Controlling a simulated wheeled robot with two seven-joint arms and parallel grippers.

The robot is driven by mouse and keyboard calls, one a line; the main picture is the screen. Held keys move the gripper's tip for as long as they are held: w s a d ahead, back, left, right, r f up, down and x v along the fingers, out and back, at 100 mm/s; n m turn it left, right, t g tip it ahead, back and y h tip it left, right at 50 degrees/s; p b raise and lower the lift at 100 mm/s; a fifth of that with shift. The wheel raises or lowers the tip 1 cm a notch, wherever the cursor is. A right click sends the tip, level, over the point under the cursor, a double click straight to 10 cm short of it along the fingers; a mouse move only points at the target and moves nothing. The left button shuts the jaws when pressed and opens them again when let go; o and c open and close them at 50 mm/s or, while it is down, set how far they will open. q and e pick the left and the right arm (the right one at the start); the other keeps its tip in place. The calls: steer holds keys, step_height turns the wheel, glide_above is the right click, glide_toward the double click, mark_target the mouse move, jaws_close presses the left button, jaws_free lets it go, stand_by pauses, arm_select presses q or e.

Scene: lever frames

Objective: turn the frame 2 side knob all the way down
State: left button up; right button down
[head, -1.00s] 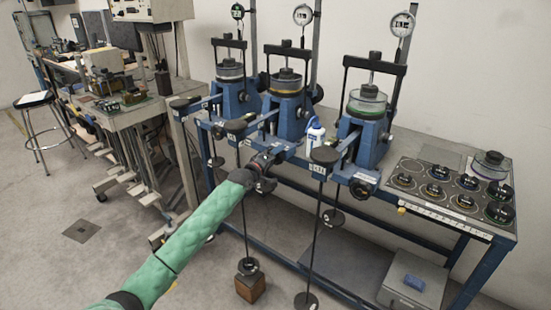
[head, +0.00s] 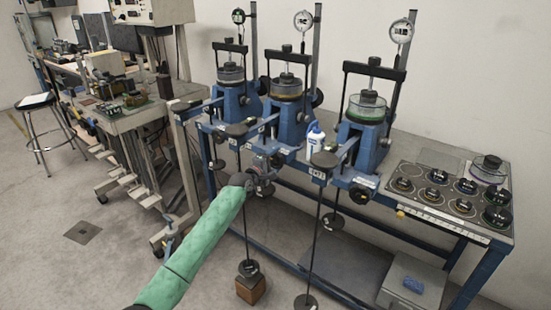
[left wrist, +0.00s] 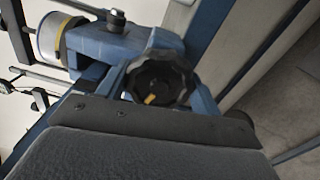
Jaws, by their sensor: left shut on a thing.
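Frame 2 (head: 287,112) is the middle blue lever frame on the bench, with a yellow-banded cell and a dial gauge above it. Its black knob (head: 277,161) is low on the front and partly hidden by my left gripper (head: 266,176). In the left wrist view the ridged black knob (left wrist: 160,80) has a yellow-orange mark near its lower edge. It sits just beyond the dark gripper edge, which hides its lower part. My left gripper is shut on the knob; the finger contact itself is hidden. My right gripper is out of view.
Two similar blue frames stand to the left (head: 232,95) and right (head: 367,125). Hanging rods with weights (head: 248,268) drop in front of the bench. A white bottle (head: 315,140) stands between frames. A weight tray (head: 440,190) is at the right.

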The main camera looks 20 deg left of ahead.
arm_select(q)
steer(key=shift+r+n+p, duration=0.3)
steer(key=shift+n+p, duration=0.05)
steer(key=shift+n, duration=0.15)
steer(key=o, duration=1.2)
steer(key=shift+w+f, duration=0.1)
steer(key=shift+f, duration=0.05)
steer(key=shift+o, duration=0.4)
steer(key=shift+f, duration=0.1)
steer(key=shift+s+a, duration=0.15)
steer(key=shift+s, duration=0.2)
steer(key=shift+p+v, duration=1.15)
steer(key=shift+v, duration=1.5)
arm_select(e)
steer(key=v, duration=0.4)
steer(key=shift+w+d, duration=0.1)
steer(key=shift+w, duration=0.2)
